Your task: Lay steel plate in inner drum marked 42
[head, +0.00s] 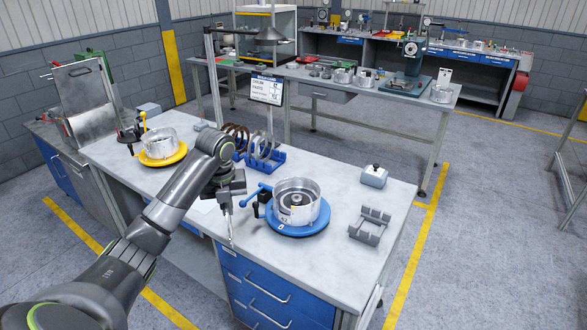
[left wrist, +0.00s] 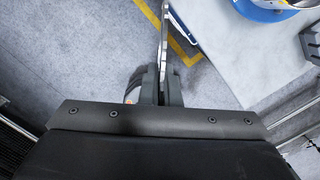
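My left gripper (head: 226,196) is above the front edge of the near bench, left of the drum on the blue turntable. It is shut on a thin steel plate (head: 229,228), seen nearly edge-on; in the left wrist view the plate (left wrist: 165,38) stands up between the fingers (left wrist: 161,85). A silver drum (head: 297,203) with a round hub inside sits on the blue turntable (head: 300,230); its small front mark is hard to read. Another silver drum (head: 160,143) sits on a yellow turntable (head: 163,159) at the left. My right gripper is out of view.
A blue rack (head: 268,162) holds steel plates, beside brown-faced rings (head: 236,133). A blue-handled tool (head: 262,191) stands left of the near drum. A grey slotted rack (head: 370,226) and a small grey box (head: 374,176) are at the right. A sign (head: 267,89) stands behind.

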